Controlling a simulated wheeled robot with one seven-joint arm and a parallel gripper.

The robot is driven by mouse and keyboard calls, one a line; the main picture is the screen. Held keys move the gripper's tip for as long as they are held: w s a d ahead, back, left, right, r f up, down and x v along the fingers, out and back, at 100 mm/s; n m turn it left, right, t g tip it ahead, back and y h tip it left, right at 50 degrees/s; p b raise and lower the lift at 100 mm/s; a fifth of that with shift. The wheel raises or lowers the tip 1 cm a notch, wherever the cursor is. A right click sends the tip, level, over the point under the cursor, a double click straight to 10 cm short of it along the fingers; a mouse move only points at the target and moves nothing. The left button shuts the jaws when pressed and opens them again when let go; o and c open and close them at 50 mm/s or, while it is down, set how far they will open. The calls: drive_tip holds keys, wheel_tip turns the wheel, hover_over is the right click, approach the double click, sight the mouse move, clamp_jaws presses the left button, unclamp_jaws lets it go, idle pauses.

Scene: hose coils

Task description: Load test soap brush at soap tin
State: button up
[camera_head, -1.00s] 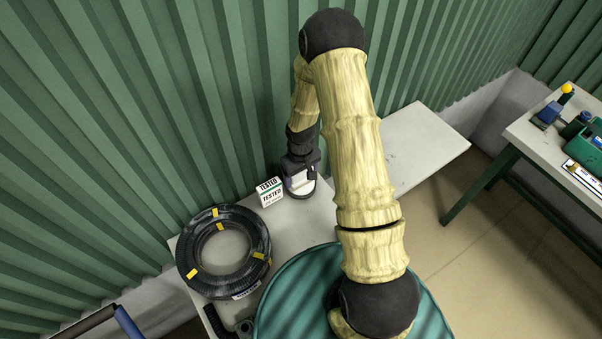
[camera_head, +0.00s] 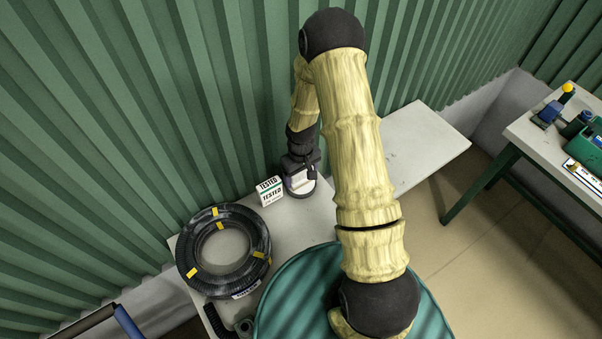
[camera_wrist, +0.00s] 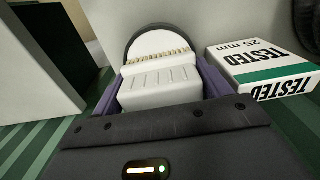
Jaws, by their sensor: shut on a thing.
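My gripper (camera_wrist: 159,88) is shut on the soap brush (camera_wrist: 160,90), a pale ridged block with a row of tan bristles at its far end. Its purple fingers lie along both sides of the block. The soap tin (camera_wrist: 130,44), round with a dark rim and white soap inside, is just beyond the bristles. The bristles appear over the soap; I cannot tell whether they touch it. In the head view my gripper (camera_head: 301,174) is low over the tin (camera_head: 307,196) on the grey bench, and the brush is mostly hidden.
A white and green "TESTED" box (camera_head: 270,191) stands close left of the tin. A black hose coil (camera_head: 186,252) with yellow tape lies further left on the bench (camera_head: 300,232). A green ribbed wall (camera_head: 230,100) rises close behind. A second table (camera_head: 540,135) stands at right.

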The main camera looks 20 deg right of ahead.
drive_tip(key=shift+f, duration=0.35)
idle(1.5)
drive_tip(key=shift+r+p, duration=2.3)
drive_tip(key=shift+r, duration=1.25)
drive_tip(key=shift+s, duration=0.1)
wheel_tip(320, 180, up, 10)
drive_tip(key=p, duration=1)
